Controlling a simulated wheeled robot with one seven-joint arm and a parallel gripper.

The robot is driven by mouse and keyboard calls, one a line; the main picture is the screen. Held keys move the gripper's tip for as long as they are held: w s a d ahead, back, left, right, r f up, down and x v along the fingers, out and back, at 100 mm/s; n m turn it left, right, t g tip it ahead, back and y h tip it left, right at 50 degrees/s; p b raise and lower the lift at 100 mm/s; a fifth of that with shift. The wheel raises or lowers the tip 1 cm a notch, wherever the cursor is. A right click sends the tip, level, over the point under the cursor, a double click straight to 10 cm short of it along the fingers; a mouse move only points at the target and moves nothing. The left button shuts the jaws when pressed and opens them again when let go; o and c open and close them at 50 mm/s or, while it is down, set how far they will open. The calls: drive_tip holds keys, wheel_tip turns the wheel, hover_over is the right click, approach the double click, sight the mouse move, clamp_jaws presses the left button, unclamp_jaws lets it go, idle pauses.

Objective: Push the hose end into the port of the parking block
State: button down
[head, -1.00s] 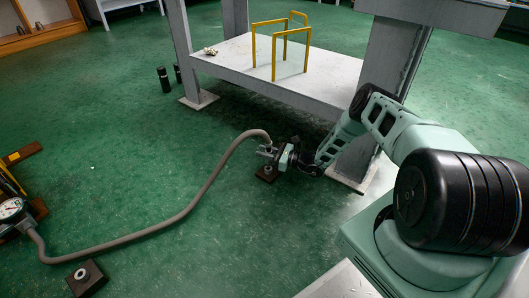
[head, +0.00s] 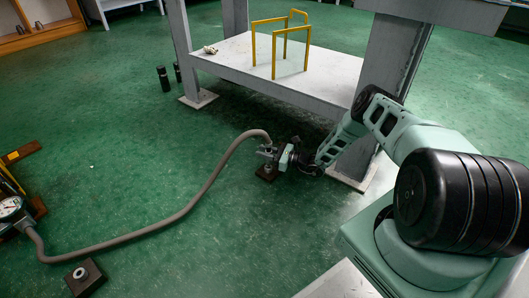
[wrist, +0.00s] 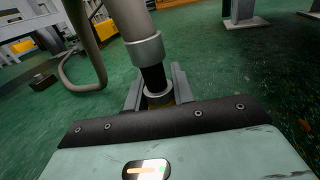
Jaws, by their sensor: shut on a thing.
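The grey-brown hose (head: 205,187) arches up from the floor and bends down into my gripper (head: 268,152). In the wrist view the hose end has a silver collar (wrist: 146,50) and a black section (wrist: 153,77), between the grey fingers (wrist: 156,92). A metal ring (wrist: 158,98) shows at the bottom of the black section.
A similar dark block (head: 87,276) with a ringed port sits on the floor at front left. The hose's other end joins a gauge (head: 10,208) at the left. A grey bench (head: 330,80) with yellow frames stands behind my arm. Green floor between is mostly clear.

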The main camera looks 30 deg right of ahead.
drive_tip(key=shift+f+b, duration=1)
drive_tip(key=shift+f, duration=0.25)
drive_tip(key=c, duration=1.1)
unclamp_jaws()
drive_tip(key=p+v, duration=0.6)
drive_tip(key=v, duration=1.1)
drive_tip(key=shift+s+d+p, duration=0.15)
drive_tip(key=shift+p, duration=0.15)
